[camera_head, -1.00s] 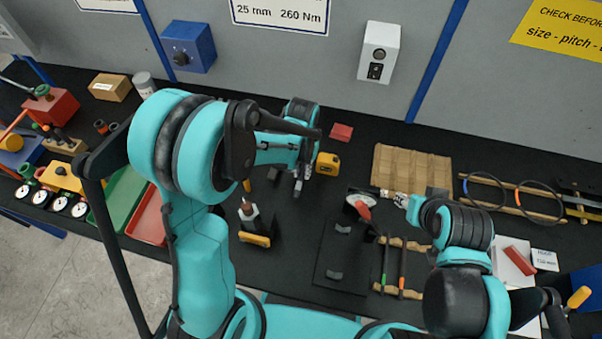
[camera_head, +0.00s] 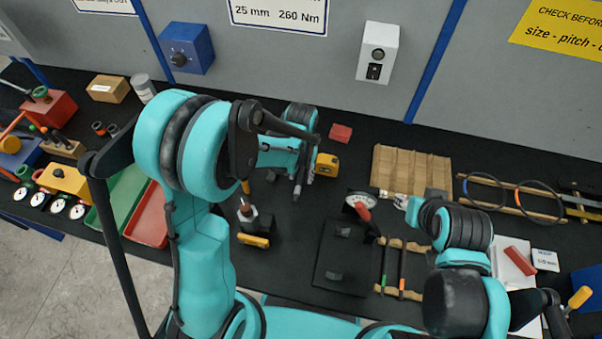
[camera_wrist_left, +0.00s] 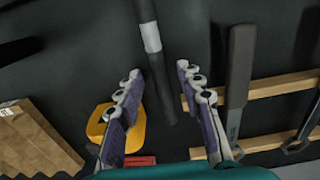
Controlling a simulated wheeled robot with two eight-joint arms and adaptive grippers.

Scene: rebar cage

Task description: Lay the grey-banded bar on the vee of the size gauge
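The grey-banded bar, dark with one pale grey band, shows in the left wrist view (camera_wrist_left: 151,38). Its near end lies between my left fingers, with visible gaps on both sides. My left gripper (camera_wrist_left: 160,72) is open; in the head view it (camera_head: 303,172) is beside the yellow tape-like object, partly hidden by its wrist. What looks like the size gauge is a black plate (camera_head: 328,262) with grey vee-shaped blocks (camera_head: 342,231) and a white dial with a red pointer (camera_head: 358,202). My right gripper (camera_head: 392,197) is just right of the dial; its finger opening is unclear.
A yellow object (camera_head: 327,165) and a red block (camera_head: 341,132) stand near the left gripper. A wooden rack with bars (camera_head: 402,291) lies right of the plate. Wooden battens (camera_wrist_left: 275,86) carry dark bars in the wrist view.

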